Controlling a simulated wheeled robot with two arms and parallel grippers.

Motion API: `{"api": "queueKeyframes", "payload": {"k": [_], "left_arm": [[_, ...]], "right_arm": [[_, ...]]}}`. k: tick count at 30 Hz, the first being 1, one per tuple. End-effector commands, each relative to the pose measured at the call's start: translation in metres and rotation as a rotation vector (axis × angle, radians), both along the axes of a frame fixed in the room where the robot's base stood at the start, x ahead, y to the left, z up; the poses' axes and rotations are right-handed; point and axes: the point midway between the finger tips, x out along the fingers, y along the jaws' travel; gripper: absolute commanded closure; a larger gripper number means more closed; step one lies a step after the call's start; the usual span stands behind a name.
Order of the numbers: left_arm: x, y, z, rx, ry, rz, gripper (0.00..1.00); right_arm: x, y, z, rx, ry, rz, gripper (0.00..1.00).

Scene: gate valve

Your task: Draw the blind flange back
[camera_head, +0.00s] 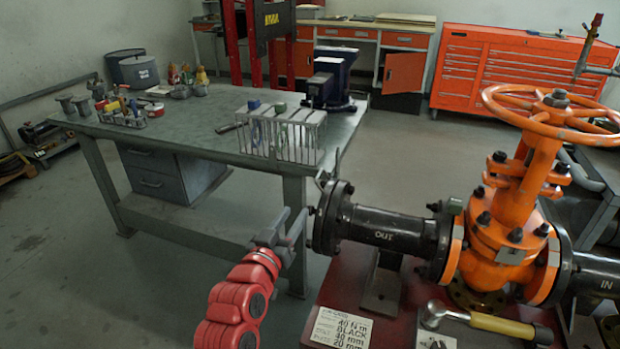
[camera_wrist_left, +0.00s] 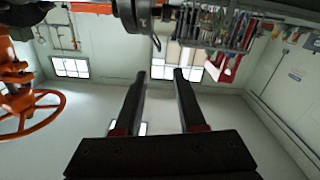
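The black pipe marked OUT (camera_head: 385,232) runs left from the orange gate valve (camera_head: 512,225). The blind flange (camera_head: 323,216) is the dark disc at the pipe's left end, with bolts around its rim. I cannot tell whether a gap lies behind it. In the left wrist view a dark round flange (camera_wrist_left: 128,14) shows at the top edge, beyond the fingertips. My left gripper (camera_head: 291,222) is just left of the blind flange and appears apart from it. Its two fingers (camera_wrist_left: 160,74) are spread with nothing between them. My right gripper is not in view.
A workbench (camera_head: 190,135) with a wire rack (camera_head: 290,138) and a vise (camera_head: 330,85) stands behind the flange. A hammer (camera_head: 490,323) and a label plate (camera_head: 340,328) lie on the red stand (camera_head: 405,300). Floor is open left of my arm.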

Motion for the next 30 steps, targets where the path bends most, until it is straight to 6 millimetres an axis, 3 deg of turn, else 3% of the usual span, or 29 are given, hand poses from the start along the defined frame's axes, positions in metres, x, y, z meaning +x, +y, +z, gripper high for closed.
{"api": "queueKeyframes", "payload": {"k": [4, 21, 30], "left_arm": [[0.022, -0.007, -0.001, 0.000, -0.003, 0.000, 0.60], [0.122, -0.040, 0.002, -0.001, -0.005, 0.003, 0.60], [0.153, -0.050, 0.002, -0.001, -0.005, 0.003, 0.60]], "right_arm": [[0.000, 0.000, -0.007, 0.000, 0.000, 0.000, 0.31], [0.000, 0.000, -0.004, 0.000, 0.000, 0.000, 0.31], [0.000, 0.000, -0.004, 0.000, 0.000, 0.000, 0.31]]}}
